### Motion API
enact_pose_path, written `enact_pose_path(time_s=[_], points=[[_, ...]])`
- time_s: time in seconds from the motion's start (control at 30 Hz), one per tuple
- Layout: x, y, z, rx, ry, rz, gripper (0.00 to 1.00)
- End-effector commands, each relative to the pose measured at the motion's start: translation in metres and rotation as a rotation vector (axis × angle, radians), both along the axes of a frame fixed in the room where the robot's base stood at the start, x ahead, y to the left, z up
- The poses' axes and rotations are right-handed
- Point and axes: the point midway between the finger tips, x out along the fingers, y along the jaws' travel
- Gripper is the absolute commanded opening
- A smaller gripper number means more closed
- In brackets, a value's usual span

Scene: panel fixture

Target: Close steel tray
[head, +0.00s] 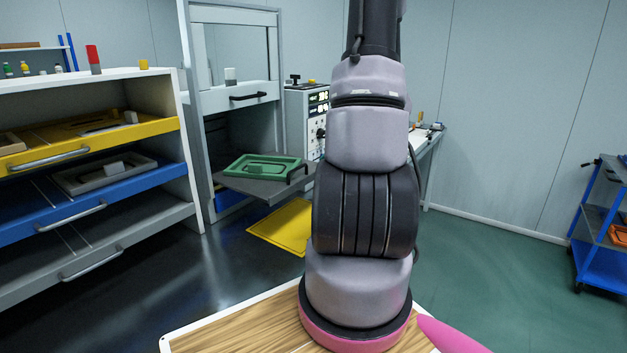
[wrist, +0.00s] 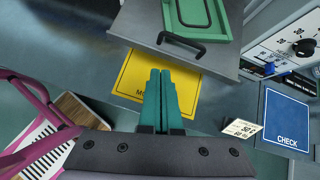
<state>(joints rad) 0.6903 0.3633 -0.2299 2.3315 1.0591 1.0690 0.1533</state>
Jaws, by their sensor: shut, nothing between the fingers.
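The grey steel tray (head: 265,193) is slid out of the tall panel fixture and carries a green frame (head: 262,167). A black handle (head: 297,172) is on its front edge. In the wrist view the tray (wrist: 135,22) is at the top, with its black handle (wrist: 181,44) and part of the green frame (wrist: 195,15). My gripper (wrist: 160,72) is shut and empty, with its teal fingers pointing towards the tray and appearing just below the handle, without visible contact. In the head view my arm hides the gripper.
A yellow floor mat (head: 282,226) lies below the tray. A control box (head: 309,120) stands right of the tray. A blue cart (head: 603,215) is far right. Floor between is clear.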

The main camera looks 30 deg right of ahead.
Motion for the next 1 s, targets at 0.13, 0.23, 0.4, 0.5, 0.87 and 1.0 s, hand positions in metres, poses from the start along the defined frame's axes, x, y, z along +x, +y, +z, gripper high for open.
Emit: enact_pose_path(time_s=[0.13, 0.23, 0.4, 0.5, 0.87, 1.0], points=[[-0.011, -0.036, -0.032, 0.079, 0.033, -0.163, 0.00], [-0.014, -0.047, -0.042, 0.101, 0.041, -0.216, 0.00], [-0.009, -0.048, -0.052, 0.111, 0.044, -0.234, 0.00], [0.001, -0.044, -0.062, 0.110, 0.045, -0.231, 0.00], [0.052, -0.022, -0.114, 0.109, 0.046, -0.229, 0.00], [0.073, -0.014, -0.113, 0.106, 0.042, -0.227, 0.00]])
